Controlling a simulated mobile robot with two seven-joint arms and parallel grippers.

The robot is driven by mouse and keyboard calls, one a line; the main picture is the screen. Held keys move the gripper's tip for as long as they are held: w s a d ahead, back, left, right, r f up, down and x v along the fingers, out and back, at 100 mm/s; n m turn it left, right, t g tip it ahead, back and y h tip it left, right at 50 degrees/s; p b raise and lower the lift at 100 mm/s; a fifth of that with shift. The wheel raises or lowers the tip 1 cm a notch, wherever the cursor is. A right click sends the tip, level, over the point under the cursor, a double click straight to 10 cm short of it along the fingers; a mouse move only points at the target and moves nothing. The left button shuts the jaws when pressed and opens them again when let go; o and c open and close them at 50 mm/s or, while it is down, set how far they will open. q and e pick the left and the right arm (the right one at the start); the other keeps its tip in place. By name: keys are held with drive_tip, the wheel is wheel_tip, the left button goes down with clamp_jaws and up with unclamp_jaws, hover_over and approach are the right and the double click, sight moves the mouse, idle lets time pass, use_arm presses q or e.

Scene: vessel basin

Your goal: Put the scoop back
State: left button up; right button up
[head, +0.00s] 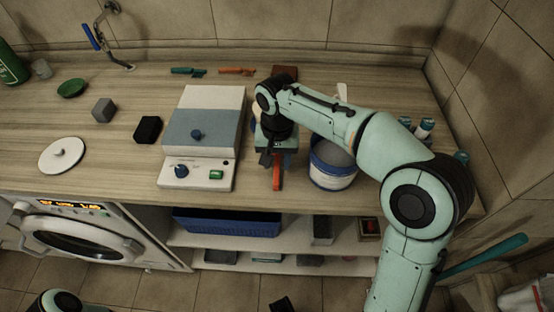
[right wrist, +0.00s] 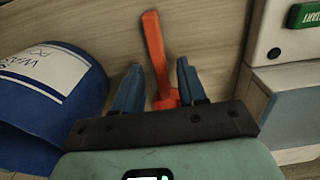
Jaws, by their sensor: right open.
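The orange scoop (head: 277,178) lies on the wooden counter near its front edge, between the scale-like device and the bucket. In the right wrist view the scoop (right wrist: 155,45) has its handle pointing away, and its wider end is partly hidden by my gripper. My right gripper (head: 271,158) is low over the scoop, pointing down. In its wrist view the open blue fingers (right wrist: 156,70) stand on either side of the scoop, with gaps visible. The blue and white bucket (head: 332,178) with a "WASH PO..." label (right wrist: 45,68) stands just beside the gripper. My left gripper is not in view.
A white and blue-grey device (head: 200,140) with a green START button stands close to the left of the gripper. Small tools (head: 237,71) and a brown block (head: 285,73) lie at the back. Small bottles (head: 424,128) stand behind my right arm. The left counter has free room.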

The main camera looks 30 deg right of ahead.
sight(277, 165)
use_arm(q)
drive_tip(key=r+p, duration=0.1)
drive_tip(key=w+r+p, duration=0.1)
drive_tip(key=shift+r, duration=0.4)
use_arm(e)
wheel_tip(277, 165, up, 11)
drive_tip(key=shift+r, duration=0.2)
